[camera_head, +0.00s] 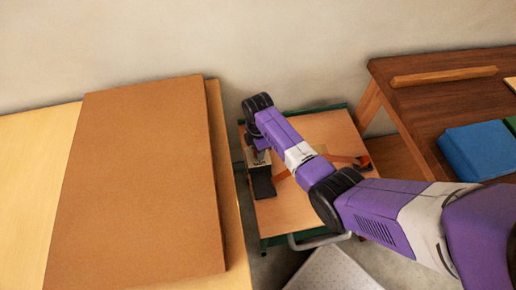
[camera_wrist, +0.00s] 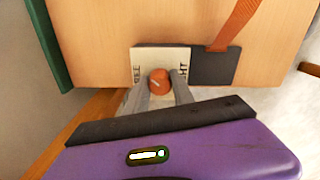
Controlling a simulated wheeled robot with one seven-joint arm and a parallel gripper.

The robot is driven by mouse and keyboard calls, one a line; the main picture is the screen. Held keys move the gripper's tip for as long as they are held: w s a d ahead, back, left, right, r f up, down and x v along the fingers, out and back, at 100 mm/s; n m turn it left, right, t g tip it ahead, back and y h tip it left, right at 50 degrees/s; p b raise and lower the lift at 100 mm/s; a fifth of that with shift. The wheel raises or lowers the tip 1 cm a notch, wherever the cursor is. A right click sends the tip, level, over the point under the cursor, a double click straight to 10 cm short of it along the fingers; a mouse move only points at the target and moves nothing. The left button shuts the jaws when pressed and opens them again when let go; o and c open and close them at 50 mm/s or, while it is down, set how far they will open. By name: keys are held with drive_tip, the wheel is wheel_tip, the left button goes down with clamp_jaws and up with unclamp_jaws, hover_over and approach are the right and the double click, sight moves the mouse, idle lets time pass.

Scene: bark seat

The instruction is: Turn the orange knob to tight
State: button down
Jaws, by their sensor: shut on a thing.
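The orange knob (camera_wrist: 160,80) sits on a pale plate (camera_wrist: 148,57) in the wrist view. The plate has dark lettering that reads like "FREE" on the left and ends in "HT" on the right, partly covered. A small light mark shows on the knob's face; its exact direction is hard to tell. My gripper (camera_wrist: 160,92) has its two grey fingers on either side of the knob and is shut on it. In the head view my gripper (camera_head: 262,155) reaches down to the plate (camera_head: 259,170) on the small wooden-topped stand; the knob is hidden there.
A dark block (camera_wrist: 215,66) with an orange strap (camera_wrist: 238,22) lies beside the plate on the green-edged stand (camera_head: 312,208). A table with a large brown board (camera_head: 145,185) stands to the left. A dark wooden bench (camera_head: 425,105) with a blue block (camera_head: 475,150) stands right.

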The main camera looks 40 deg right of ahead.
drive_tip(key=m+p, duration=0.1)
drive_tip(key=m, duration=0.2)
drive_tip(key=shift+r+m, duration=0.1)
drive_tip(key=shift+m, duration=0.3)
drive_tip(key=m, duration=0.3)
drive_tip(key=shift+p, duration=0.35)
drive_tip(key=m, duration=0.4)
drive_tip(key=m+p, duration=0.1)
drive_tip(key=m, duration=0.3)
drive_tip(key=shift+m, duration=0.3)
drive_tip(key=m, duration=0.6)
drive_tip(key=shift+a, duration=0.1)
drive_tip(key=m, duration=0.6)
drive_tip(key=shift+p, duration=0.3)
